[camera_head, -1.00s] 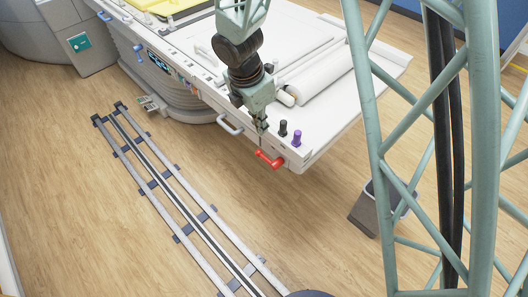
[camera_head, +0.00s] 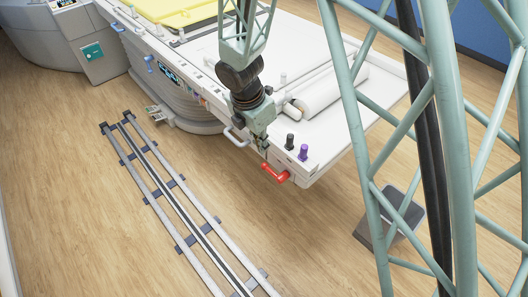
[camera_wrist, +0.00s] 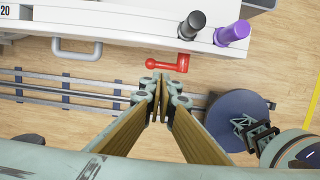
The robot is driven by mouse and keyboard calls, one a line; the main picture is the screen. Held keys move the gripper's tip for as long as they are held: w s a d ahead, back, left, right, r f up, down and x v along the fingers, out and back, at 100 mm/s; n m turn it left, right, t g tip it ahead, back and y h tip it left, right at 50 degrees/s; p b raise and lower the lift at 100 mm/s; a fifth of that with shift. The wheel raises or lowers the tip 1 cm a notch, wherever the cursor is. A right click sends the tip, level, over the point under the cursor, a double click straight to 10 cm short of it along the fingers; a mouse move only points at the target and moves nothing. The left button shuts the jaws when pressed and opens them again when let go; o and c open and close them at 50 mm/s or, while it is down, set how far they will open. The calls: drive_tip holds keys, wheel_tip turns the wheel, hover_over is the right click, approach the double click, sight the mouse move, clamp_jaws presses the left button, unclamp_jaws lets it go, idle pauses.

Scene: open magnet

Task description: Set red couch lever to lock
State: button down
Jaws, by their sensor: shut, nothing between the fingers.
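The red couch lever (camera_head: 276,173) sticks out from the side of the couch (camera_head: 316,168) near its end corner. In the wrist view the lever (camera_wrist: 168,64) lies roughly level, its round knob at the left and its pivot block at the right by the couch edge. My gripper (camera_head: 264,152) is shut and empty, pointing down close above the knob end in the head view. In the wrist view its fingertips (camera_wrist: 172,78) are together just below the lever in the picture. I cannot tell whether they touch it.
A black knob (camera_head: 290,141) and a purple knob (camera_head: 303,152) stand on the couch top near the lever. A grey side handle (camera_head: 236,137) is to the left. Floor rails (camera_head: 180,205) run beside the couch. A grey bin (camera_head: 402,212) stands on the floor at right.

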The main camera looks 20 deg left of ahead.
sight(269, 169)
drive_tip(key=shift+w+d+f+b, duration=0.3)
drive_tip(key=shift+f+b, duration=0.45)
drive_tip(key=shift+f, duration=1.45)
drive_tip(key=shift+w+d+f+b, duration=0.2)
drive_tip(key=shift+w+f+b, duration=0.45)
drive_tip(key=shift+f, duration=1.55)
drive_tip(key=shift+w+d+f+b, duration=0.2)
drive_tip(key=shift+f+b, duration=0.7)
drive_tip(key=shift+f, duration=1.3)
drive_tip(key=shift+p, duration=0.85)
